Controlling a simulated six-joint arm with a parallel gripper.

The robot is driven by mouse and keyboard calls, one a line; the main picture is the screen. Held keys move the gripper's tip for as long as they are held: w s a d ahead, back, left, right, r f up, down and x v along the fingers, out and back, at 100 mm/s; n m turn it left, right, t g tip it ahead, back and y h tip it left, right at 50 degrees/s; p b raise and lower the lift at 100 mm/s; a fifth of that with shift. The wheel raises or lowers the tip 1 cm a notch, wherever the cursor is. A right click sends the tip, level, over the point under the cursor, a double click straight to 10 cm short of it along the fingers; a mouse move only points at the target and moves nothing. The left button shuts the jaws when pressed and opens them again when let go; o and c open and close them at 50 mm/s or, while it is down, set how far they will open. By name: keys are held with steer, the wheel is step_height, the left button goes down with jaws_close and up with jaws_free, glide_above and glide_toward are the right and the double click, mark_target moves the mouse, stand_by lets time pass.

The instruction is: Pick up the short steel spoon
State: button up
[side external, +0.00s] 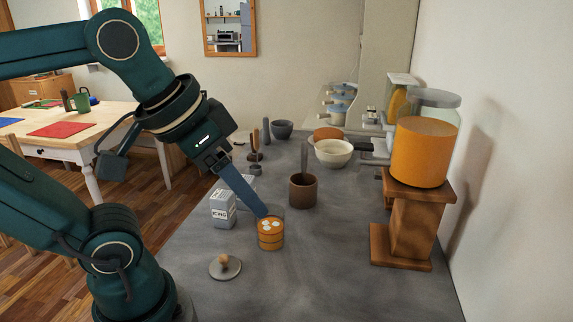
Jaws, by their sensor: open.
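I cannot make out a short steel spoon for certain. A grey upright handle-like piece (304,158) stands in a brown cup (303,191) near the middle of the counter; I cannot tell whether it is a spoon. My gripper (262,213) reaches down from the upper left with long blue fingers. Its tips are at the back edge of a small orange-brown round container (270,238) with white round pieces on top. The fingers overlap in this view, so the gap between them is hidden, and I see nothing held. I cannot tell whether the tips touch the container.
A white box (222,209) stands close left of the fingers. A grey lid with a wooden knob (225,267) lies in front. A cream bowl (334,153) and dark bowl (282,130) stand behind. A big orange-filled jar (423,150) sits on a wooden stand (411,225). The front-right counter is clear.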

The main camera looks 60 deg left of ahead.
steer(key=w+a+r+n+t+y, duration=0.35)
steer(key=w+a+y, duration=0.25)
steer(key=w+a, duration=1.05)
steer(key=t+h, duration=0.2)
steer(key=t, duration=0.2)
glide_above(302, 159)
steer(key=s, duration=0.1)
steer(key=shift+f, duration=3.2)
steer(key=shift+g, duration=0.35)
steer(key=f, duration=0.7)
steer(key=shift+d+f, duration=0.2)
steer(key=shift+f, duration=0.05)
steer(key=shift+x, duration=2.55)
jaws_close()
